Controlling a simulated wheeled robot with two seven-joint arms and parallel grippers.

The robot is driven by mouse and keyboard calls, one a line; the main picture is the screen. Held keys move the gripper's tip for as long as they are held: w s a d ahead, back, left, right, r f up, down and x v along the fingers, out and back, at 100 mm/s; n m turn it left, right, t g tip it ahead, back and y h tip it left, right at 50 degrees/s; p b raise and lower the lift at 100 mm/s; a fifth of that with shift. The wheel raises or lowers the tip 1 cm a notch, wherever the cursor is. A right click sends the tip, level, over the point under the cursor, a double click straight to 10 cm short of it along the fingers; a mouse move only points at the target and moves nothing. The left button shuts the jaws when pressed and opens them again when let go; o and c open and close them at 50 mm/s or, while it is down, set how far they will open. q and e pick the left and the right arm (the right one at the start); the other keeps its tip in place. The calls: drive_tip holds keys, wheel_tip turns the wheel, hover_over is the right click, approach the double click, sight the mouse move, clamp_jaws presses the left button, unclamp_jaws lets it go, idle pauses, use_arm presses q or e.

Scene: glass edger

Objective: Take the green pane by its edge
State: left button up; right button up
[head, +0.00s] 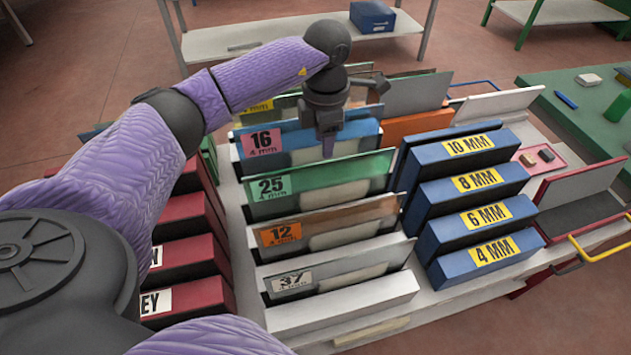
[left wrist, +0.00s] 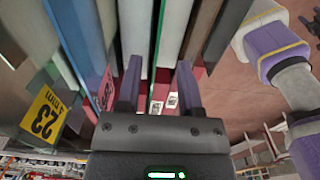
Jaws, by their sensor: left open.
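The green pane (head: 330,180) stands upright in a rack in the head view, with a green label reading 25, 4 mm near its left end. In the left wrist view it is seen edge-on as a thin green line (left wrist: 158,45). My left gripper (head: 328,148) points down at the pane's upper edge, near its middle. Its two fingers (left wrist: 160,80) are open, and the green line runs between them in the wrist view. I cannot tell how deep the fingers reach around the edge. My right gripper is not in view.
A blue pane marked 16 (head: 263,143) stands close behind, an orange-labelled pane marked 12 (head: 340,222) and a pane marked 37 (head: 345,262) in front. Blue boxes marked in mm (head: 478,216) stand to the right, red boxes (head: 190,255) to the left.

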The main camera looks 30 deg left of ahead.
sight(322, 164)
use_arm(q)
wheel_tip(322, 164, down, 7)
drive_tip(key=shift+a+r, duration=0.1)
clamp_jaws()
idle(1.4)
